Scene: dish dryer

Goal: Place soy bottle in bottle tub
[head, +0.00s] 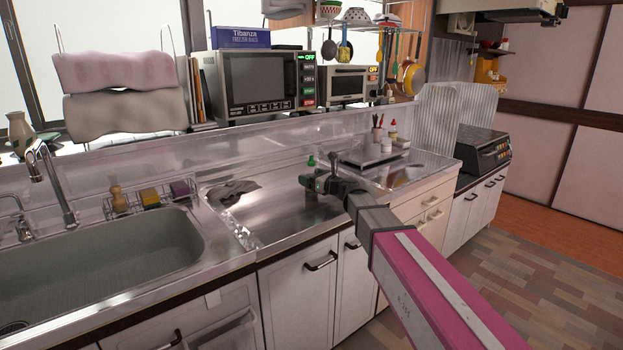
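A bottle with a green cap (311,161), which looks like the soy bottle, stands upright at the steel counter section in the middle. My gripper (312,184) is right at it and hides most of its body. I cannot tell whether the fingers touch or hold it.
A microwave (262,82) stands on the back ledge. The counter between gripper and tray looks clear.

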